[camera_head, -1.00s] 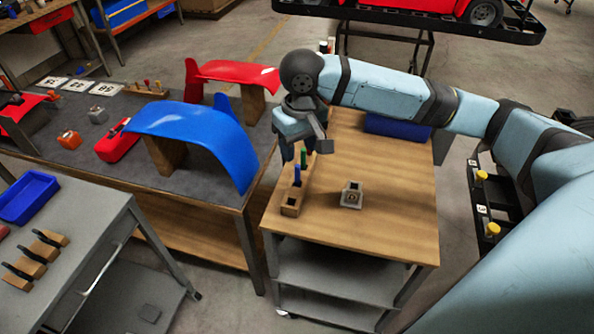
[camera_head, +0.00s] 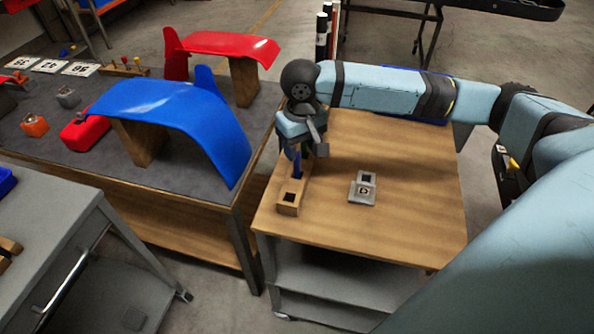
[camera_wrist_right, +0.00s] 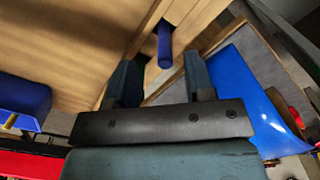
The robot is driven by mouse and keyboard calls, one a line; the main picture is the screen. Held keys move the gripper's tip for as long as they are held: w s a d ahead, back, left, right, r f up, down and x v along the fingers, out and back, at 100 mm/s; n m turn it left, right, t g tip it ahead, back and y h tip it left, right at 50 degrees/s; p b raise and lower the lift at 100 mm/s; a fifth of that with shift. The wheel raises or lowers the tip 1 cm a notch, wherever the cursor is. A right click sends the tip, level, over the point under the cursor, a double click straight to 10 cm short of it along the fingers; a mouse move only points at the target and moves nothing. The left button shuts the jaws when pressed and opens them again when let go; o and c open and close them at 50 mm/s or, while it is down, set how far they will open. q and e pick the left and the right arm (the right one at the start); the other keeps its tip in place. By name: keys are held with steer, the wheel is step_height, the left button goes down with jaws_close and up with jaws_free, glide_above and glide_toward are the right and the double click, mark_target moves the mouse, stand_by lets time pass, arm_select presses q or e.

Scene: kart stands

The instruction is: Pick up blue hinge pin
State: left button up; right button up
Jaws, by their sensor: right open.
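The blue hinge pin (camera_head: 297,168) stands upright in a wooden block (camera_head: 288,210) on the left part of the wooden-topped cart (camera_head: 410,200). My right gripper (camera_head: 295,155) is over the block, close to the pin's upper end, and partly hides it. In the right wrist view the blue pin (camera_wrist_right: 165,45) shows between the lines of the two open fingers, just ahead of the fingertips (camera_wrist_right: 162,72). The jaws are open with nothing between them that I can see. My left gripper is out of view.
A small grey fixture (camera_head: 362,187) with a dark square socket stands right of the block. A blue curved panel (camera_head: 190,115) sits on the grey-topped table to the left. The cart's front right top is clear.

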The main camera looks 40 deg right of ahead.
mark_target(297, 163)
steer(key=f, duration=0.4)
steer(key=w+f, duration=0.1)
steer(key=f, duration=0.1)
steer(key=shift+a+f+b, duration=0.15)
steer(key=shift+f+b, duration=0.05)
steer(key=shift+b, duration=0.2)
jaws_close()
